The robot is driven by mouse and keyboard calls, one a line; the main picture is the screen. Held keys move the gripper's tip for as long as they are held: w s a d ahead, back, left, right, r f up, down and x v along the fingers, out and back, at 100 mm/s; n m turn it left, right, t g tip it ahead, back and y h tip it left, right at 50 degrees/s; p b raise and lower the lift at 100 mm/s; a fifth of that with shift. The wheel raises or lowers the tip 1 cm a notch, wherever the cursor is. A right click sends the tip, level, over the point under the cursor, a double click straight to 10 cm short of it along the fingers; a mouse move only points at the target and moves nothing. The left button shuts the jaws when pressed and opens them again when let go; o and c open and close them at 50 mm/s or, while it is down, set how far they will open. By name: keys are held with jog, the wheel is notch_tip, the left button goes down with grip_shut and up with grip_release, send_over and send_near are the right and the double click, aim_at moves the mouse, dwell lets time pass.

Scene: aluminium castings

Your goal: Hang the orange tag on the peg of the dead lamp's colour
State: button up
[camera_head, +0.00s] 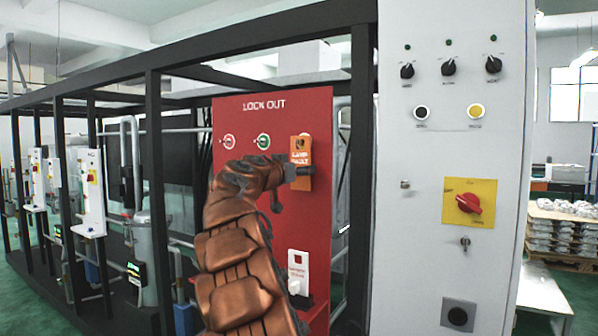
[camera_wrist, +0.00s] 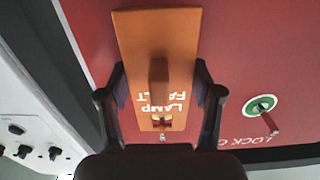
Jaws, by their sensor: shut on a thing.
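In the head view, the orange tag (camera_head: 300,153) is upright in front of the upper right of the red lock-out board (camera_head: 243,190). My gripper (camera_head: 300,172) is shut on it. In the wrist view, the fingers (camera_wrist: 160,110) grip both side edges of the tag (camera_wrist: 155,50); its lettering is upside down. Its hole end covers the board's third peg place; I cannot tell whether a peg passes through the hole. A red-ringed peg (camera_head: 229,141) and a green-ringed peg (camera_head: 263,141) are bare, left of the tag. The ring behind the tag is mostly hidden.
A pale control cabinet (camera_head: 420,200) stands close to the board's right, with small green lamps (camera_head: 449,42), black knobs, and a red rotary switch (camera_head: 468,203). I cannot tell which lamp is dead. A white tag (camera_head: 297,272) is low on the board. Black frame posts stand around it.

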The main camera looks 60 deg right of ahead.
dwell(0.3)
jog(key=o, duration=1.2)
jog(key=shift+a, duration=0.1)
jog(key=shift+s+a, duration=0.15)
jog(key=shift+a, duration=2.8)
jog(key=shift+s+a, duration=0.1)
jog(key=shift+a, duration=2.85)
